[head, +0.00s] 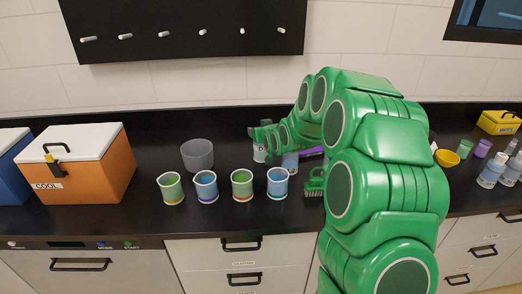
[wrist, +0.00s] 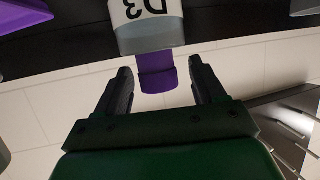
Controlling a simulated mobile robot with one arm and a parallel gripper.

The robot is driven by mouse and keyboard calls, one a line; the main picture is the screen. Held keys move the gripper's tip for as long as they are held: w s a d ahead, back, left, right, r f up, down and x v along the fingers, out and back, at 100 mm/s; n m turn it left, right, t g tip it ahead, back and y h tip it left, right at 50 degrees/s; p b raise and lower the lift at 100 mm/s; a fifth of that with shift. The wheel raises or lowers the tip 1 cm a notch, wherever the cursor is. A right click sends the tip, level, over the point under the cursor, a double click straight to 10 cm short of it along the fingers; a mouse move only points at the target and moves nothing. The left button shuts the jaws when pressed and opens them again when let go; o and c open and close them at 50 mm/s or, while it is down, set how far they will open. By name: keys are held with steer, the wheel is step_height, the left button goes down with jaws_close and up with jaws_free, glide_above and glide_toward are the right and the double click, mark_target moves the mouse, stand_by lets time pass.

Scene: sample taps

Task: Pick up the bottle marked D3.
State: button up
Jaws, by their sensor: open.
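The bottle marked D3 (wrist: 148,10) is in the wrist view at the top, upside down in the picture, with a grey-white body and a purple cap (wrist: 157,74). My gripper (wrist: 160,80) is open. Its two dark fingers appear on either side of the cap with gaps to both sides; I cannot tell whether the cap is between them in depth. In the head view my gripper (head: 258,137) is over a pale bottle (head: 260,154) on the black counter, which it partly hides; its marking is too small to read there.
Several coloured cups (head: 242,185) stand in front of the bottle, with a grey bin (head: 197,155) to its left. Another bottle (head: 290,163) and a green brush (head: 314,186) are close on its right. An orange cooler (head: 90,165) is at the left.

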jaws_close()
steer(key=shift+r, duration=0.1)
stand_by(0.5)
